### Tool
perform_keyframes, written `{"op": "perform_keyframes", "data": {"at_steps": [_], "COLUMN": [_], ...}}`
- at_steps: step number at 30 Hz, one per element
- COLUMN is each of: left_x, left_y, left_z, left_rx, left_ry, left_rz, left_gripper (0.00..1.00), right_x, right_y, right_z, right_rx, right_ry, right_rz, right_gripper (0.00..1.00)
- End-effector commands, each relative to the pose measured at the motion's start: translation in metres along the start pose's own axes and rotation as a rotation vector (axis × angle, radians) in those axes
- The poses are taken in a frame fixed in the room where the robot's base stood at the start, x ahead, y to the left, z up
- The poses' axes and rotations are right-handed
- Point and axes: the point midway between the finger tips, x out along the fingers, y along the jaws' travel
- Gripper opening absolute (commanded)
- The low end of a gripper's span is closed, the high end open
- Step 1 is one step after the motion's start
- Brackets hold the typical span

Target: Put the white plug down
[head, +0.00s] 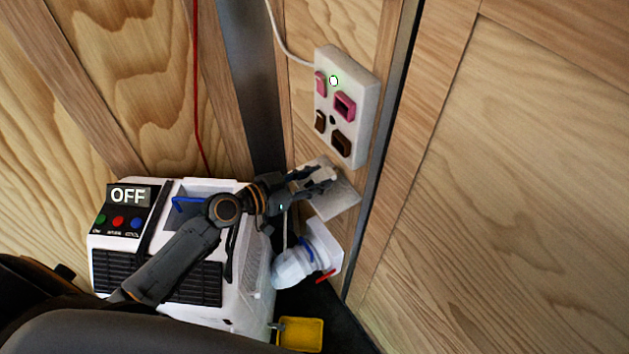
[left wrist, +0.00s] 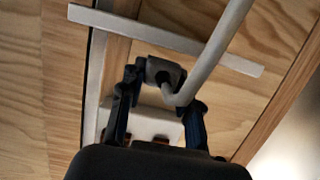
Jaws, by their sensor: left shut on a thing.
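My left gripper (head: 318,180) is in front of a small white plate-like ledge (head: 340,198) in the corner, below the wall socket panel (head: 362,110). In the left wrist view, my left gripper (left wrist: 160,105) is shut on the plug (left wrist: 164,74), which looks grey in shadow. A thick pale cable (left wrist: 215,50) runs from the plug up out of view. In the head view the plug is mostly hidden by the fingers. My right gripper is not in view.
A white machine (head: 210,310) with an OFF display stands at the lower left. A white fitting (head: 310,255) with blue and red parts sits beside it, above a yellow object (head: 301,333). A red cable (head: 197,90) hangs on the wooden wall. A metal corner post (head: 252,80) stands behind.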

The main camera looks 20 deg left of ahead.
Motion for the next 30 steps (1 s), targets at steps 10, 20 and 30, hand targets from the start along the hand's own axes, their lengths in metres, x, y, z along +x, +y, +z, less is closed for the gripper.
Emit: {"op": "perform_keyframes", "data": {"at_steps": [10, 20, 30], "left_x": [0.002, 0.004, 0.004], "left_y": [0.000, 0.000, 0.000], "left_z": [0.007, 0.015, 0.015], "left_rx": [0.002, 0.002, 0.001], "left_ry": [0.001, 0.001, 0.001], "left_rz": [-0.001, -0.001, -0.001], "left_gripper": [0.00, 0.00, 0.56], "right_x": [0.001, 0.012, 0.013], "right_y": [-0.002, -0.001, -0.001], "right_z": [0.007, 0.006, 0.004], "right_rx": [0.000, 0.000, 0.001], "right_ry": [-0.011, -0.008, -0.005], "right_rz": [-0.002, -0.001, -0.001], "right_gripper": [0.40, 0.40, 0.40]}}
